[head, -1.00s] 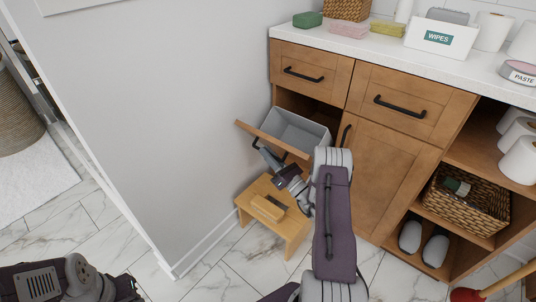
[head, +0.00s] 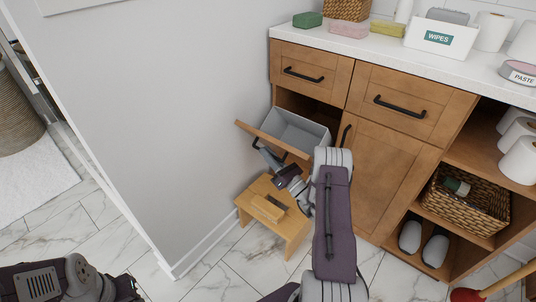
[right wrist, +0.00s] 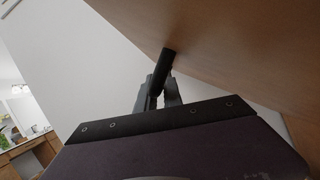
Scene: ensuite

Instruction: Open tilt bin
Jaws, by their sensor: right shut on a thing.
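The tilt bin (head: 298,131) stands tipped outward from the wooden cabinet, with its grey inner bin showing and its wooden front (head: 272,142) leaning toward me. My right gripper (head: 257,146) is at the outer face of that front, shut on its black handle. In the right wrist view the fingers (right wrist: 159,97) close around the dark handle (right wrist: 163,68), under the wooden front (right wrist: 225,45). My left arm shows at the lower left of the head view, but its gripper is out of view.
A wooden step stool (head: 285,222) stands on the floor just below the tilted front. A grey wall (head: 150,100) is close on the left. Closed drawers (head: 312,74) and a cabinet door (head: 388,170) are beside the bin. A red plunger (head: 468,295) is at lower right.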

